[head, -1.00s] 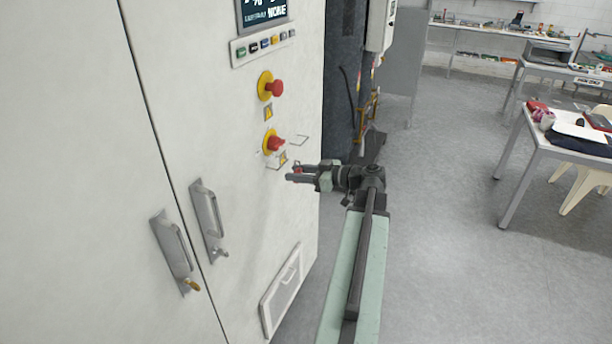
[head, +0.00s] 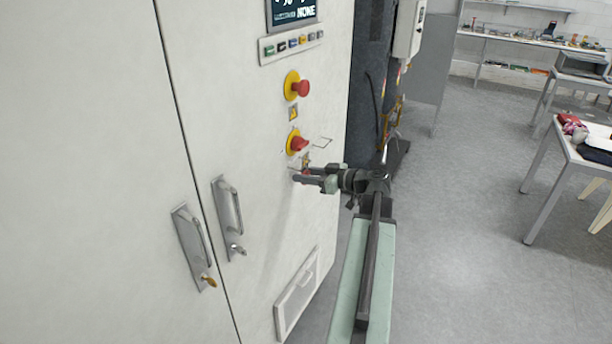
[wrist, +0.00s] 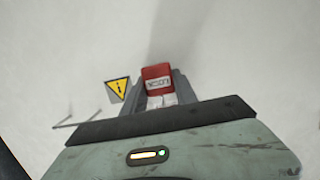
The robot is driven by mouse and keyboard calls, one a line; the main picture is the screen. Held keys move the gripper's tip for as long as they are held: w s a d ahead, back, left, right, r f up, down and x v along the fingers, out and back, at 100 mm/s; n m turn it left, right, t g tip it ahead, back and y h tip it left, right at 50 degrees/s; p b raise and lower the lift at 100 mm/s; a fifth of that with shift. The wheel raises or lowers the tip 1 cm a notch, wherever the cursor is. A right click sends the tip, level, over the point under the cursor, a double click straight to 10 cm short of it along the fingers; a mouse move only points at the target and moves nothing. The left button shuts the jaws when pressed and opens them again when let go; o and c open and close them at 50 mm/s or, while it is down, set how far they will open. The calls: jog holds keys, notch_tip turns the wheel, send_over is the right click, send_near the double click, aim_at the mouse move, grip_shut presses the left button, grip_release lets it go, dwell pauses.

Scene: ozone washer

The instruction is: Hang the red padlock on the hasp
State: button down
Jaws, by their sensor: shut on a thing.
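The red padlock (wrist: 157,72) shows in the wrist view between the two grey fingers of my gripper (wrist: 158,90), with small pale marking on its face. My gripper (head: 297,175) is shut on it in front of the white cabinet door, just below the lower red knob. The padlock's shackle is hidden.
The white cabinet (head: 90,150) fills the left. It carries two red knobs on yellow bases, the upper (head: 300,88) and the lower (head: 298,143), and two door handles (head: 229,205). A yellow warning triangle (wrist: 118,88) is beside the padlock. Open floor (head: 450,230) lies right.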

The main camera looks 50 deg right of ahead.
jog(key=c, duration=0.9)
grip_release()
jog(key=p+v, duration=0.1)
jog(key=v, duration=0.7)
jog(key=shift+p, duration=0.3)
